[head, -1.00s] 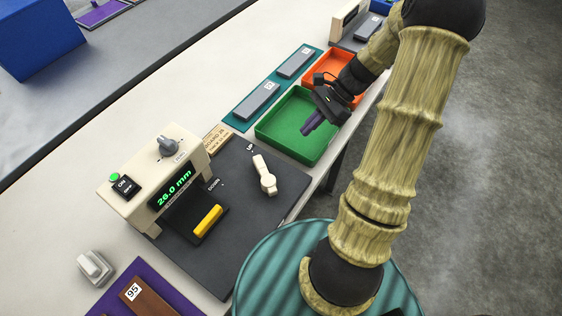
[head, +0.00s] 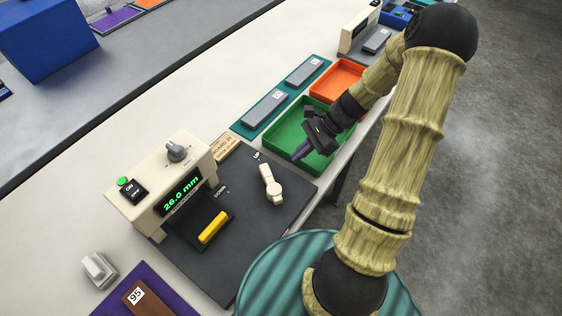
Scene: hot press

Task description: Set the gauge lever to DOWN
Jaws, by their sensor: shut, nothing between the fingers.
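The gauge (head: 165,180) is a cream box at the left with a green display reading 26.0 mm. Its dark base plate (head: 235,257) carries the cream gauge lever (head: 271,185), whose arm points up toward the UP label (head: 257,156). The DOWN label (head: 222,192) lies to the left of the lever. My gripper (head: 300,153) has purple fingertips, is shut and empty, and hangs over the green tray, up and to the right of the lever and apart from it. A yellow bar (head: 213,227) lies on the gauge's black stand.
The green tray (head: 274,150) and orange tray (head: 318,95) stand beyond the lever. A teal mat (head: 285,92) holds grey blocks. A purple mat (head: 112,305) with a block marked 95 (head: 136,296) is at bottom left. The plate around the lever is clear.

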